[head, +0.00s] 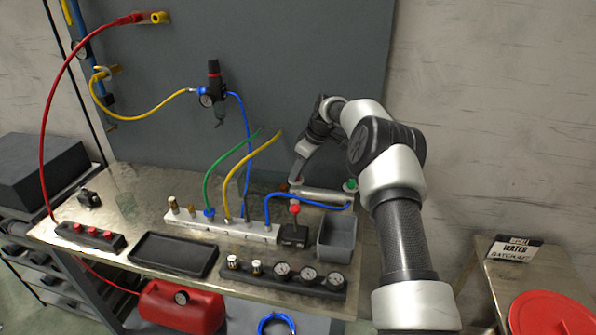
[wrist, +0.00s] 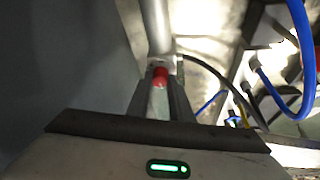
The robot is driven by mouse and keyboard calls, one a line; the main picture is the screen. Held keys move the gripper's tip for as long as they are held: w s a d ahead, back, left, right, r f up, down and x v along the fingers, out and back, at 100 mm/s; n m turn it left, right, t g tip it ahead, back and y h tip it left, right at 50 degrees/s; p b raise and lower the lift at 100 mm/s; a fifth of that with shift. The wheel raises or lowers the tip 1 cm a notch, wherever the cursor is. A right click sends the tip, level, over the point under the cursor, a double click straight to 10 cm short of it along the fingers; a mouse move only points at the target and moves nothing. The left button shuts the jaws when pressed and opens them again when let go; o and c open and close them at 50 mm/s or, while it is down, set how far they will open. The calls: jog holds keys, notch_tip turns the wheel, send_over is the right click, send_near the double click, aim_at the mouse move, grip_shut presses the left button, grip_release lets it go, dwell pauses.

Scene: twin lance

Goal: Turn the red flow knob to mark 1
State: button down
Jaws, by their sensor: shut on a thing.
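The red flow knob (wrist: 159,74) sits at the end of a silver cylinder (wrist: 155,25) in the wrist view. My gripper (wrist: 159,90) has its two fingers on either side of the knob and is shut on it. In the head view my gripper (head: 296,178) reaches down to the left end of the cylinder (head: 322,194), which lies at the back of the bench. A green knob (head: 350,185) is at the cylinder's right end. The knob's marks are too small or hidden to read, so its setting cannot be told.
A blue hose (head: 310,201) runs close in front of the cylinder. A black box with a red ball lever (head: 295,208) and a grey bin (head: 337,235) stand just in front. A white manifold (head: 190,221) with several hoses is to the left. The grey panel (head: 290,60) rises behind.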

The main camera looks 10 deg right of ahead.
jog(key=c, duration=1.6)
grip_release()
jog(key=v, duration=1.7)
jog(key=shift+r, duration=0.2)
jog(key=shift+s+r, duration=0.1)
